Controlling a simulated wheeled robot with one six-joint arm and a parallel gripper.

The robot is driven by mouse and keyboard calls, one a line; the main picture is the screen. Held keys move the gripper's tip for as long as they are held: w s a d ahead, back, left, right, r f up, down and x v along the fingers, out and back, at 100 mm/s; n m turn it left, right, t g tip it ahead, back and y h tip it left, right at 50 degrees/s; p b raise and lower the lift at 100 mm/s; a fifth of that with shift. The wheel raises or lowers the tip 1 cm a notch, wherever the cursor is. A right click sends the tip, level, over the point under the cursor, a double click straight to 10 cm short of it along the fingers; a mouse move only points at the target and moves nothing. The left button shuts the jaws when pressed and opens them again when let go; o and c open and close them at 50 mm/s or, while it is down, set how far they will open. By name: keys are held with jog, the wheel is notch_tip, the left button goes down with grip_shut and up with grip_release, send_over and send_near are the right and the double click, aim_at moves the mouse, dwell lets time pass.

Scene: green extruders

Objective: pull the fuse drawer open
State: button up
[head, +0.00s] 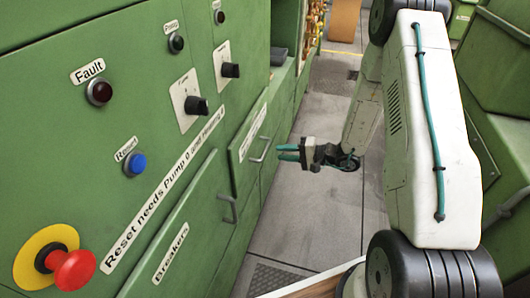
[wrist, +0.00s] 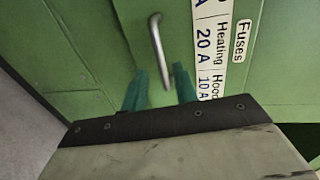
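The fuse drawer (head: 243,173) is a green front in the left cabinet, closed flush, with a white label strip. In the wrist view its label (wrist: 243,40) reads "Fuses". Its metal bar handle (head: 262,150) stands out from the front; it also shows in the wrist view (wrist: 156,45). My gripper (head: 280,153) is just right of the handle in the head view, with its teal fingers apart. In the wrist view my gripper (wrist: 160,82) is open, and the handle's near end appears between the fingers. I cannot tell whether they touch it.
The breakers drawer (head: 185,235), with its own handle (head: 229,207), is nearer on the same cabinet. A red emergency button (head: 74,269), a blue reset button (head: 135,163) and black knobs (head: 196,105) stick out. Grey floor (head: 315,220) is clear below my gripper. Green machinery (head: 497,70) stands right.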

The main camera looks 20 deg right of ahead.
aim_at(265, 151)
jog(key=x, duration=0.7)
jog(key=shift+w+a, duration=0.2)
jog(key=shift+a, duration=0.05)
grip_shut()
